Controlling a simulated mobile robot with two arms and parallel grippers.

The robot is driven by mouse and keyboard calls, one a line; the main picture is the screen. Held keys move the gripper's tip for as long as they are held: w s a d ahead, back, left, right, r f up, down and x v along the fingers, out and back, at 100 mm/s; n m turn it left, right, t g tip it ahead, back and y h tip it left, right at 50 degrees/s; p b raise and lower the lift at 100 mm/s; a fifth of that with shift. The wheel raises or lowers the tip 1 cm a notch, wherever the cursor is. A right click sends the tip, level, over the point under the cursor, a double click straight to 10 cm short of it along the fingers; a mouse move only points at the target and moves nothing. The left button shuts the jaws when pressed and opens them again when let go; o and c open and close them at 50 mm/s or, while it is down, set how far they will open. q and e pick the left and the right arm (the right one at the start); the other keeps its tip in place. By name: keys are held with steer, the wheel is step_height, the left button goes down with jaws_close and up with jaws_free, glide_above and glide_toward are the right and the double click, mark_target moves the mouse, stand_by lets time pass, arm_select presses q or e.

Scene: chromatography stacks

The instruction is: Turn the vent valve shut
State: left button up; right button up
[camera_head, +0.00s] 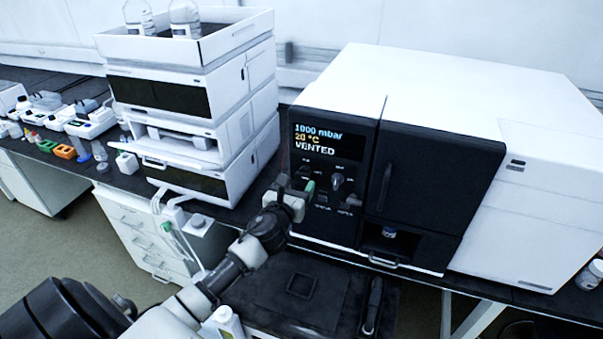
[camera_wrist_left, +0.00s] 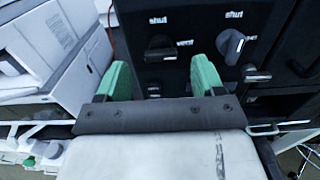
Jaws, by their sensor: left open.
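My left gripper (camera_head: 297,195) is open and empty in front of the black control panel (camera_head: 322,222) of the white instrument. Its green fingertips (camera_wrist_left: 162,78) point at the panel in the left wrist view. A dark knob (camera_wrist_left: 160,48) shows ahead between and beyond the fingertips, apart from them, its bar lying roughly level towards the label at its right. A second knob (camera_wrist_left: 231,46), greyer, stands tilted to its right; it also shows in the head view (camera_head: 338,183). Each has "shut" printed above. I cannot tell which one is the vent valve. My right gripper is out of view.
The panel display (camera_head: 317,142) reads 1000 mbar, 20 °C, VENTED. A dark cabinet door (camera_head: 425,185) with a handle is right of the panel. A stack of white modules (camera_head: 190,100) stands to the left, with bottles (camera_head: 185,18) in its top tray.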

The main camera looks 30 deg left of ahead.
mark_target(302, 176)
arm_select(q)
steer(key=shift+x, duration=2.2)
steer(key=shift+d, duration=0.1)
steer(key=shift+c, duration=0.3)
steer(key=c, duration=0.9)
steer(key=shift+o, duration=0.2)
